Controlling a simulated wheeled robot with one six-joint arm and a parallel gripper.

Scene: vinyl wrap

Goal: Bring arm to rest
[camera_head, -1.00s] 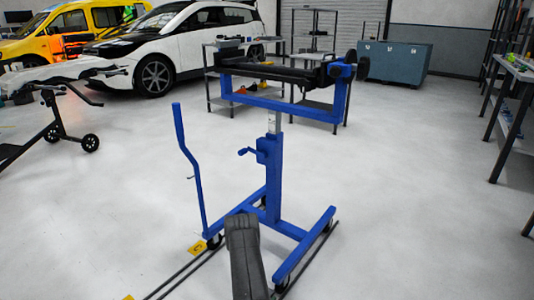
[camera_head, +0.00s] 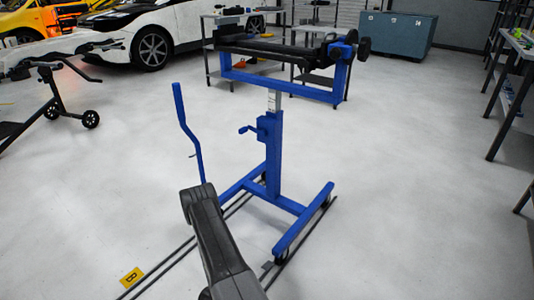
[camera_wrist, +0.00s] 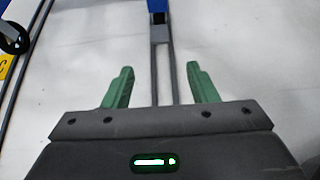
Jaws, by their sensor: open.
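My gripper (camera_wrist: 160,85) shows in the wrist view with its two green fingers spread apart and nothing between them. Beyond the fingers lie the pale floor and a grey bar ending in a blue part at the top. In the head view my dark grey arm rises from the bottom edge, in front of the blue wheeled stand (camera_head: 273,150); the gripper itself cannot be made out there. The stand is upright, with a crank, a tall bent handle at its left and a black roller assembly on top.
Dark rails run along the floor by the stand, with a yellow marker (camera_head: 131,277) beside them. A black wheeled frame (camera_head: 55,100) is at the left and a white car (camera_head: 150,35) behind. Shelving (camera_head: 508,90) stands at the right. The floor at right is clear.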

